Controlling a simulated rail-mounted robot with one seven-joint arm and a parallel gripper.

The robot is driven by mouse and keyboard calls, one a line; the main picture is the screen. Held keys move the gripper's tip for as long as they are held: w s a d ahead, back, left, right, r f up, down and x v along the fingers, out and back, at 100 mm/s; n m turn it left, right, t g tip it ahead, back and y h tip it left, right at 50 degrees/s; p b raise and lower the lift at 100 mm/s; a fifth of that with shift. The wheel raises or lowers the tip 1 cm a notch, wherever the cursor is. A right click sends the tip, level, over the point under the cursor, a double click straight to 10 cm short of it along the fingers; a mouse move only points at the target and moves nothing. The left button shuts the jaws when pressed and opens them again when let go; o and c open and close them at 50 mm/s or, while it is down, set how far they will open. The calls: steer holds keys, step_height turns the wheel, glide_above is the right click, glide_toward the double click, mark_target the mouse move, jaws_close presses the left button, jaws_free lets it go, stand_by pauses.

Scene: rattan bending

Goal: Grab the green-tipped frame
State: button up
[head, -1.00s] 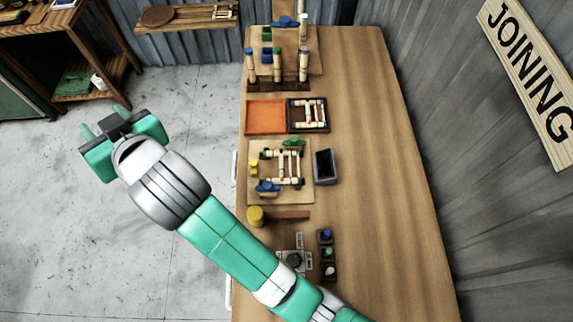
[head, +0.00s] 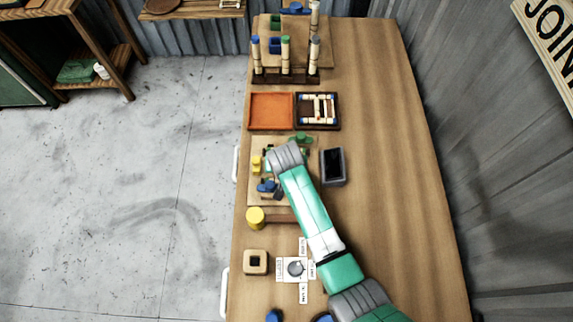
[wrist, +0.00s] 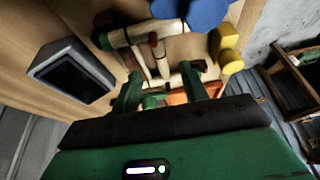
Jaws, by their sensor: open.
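The frame (wrist: 150,62) of pale sticks with dark green tips lies on the wooden jig board (head: 257,198). In the head view my arm hides most of it. My gripper (wrist: 160,92) is open over the board, its two green fingers pointing toward the frame in the wrist view. I cannot tell whether the fingers touch it. A blue clamp (head: 266,186) and a yellow knob (head: 256,164) sit at the board's left side. A green clamp (head: 301,139) shows at its far edge.
A dark grey bin (head: 333,167) stands just right of the board. Behind it are an orange tray (head: 271,111) and a dark tray (head: 333,123) holding another frame. Upright posts (head: 286,55) stand farther back. The table's right side is clear.

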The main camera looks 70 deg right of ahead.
steer(key=x, duration=0.5)
steer(key=shift+w+d+r+b, duration=0.1)
steer(key=shift+d+b, duration=0.2)
steer(key=shift+b, duration=0.1)
jaws_close()
steer(key=shift+r, duration=0.15)
step_height(320, 180, up, 10)
steer(key=p, duration=0.1)
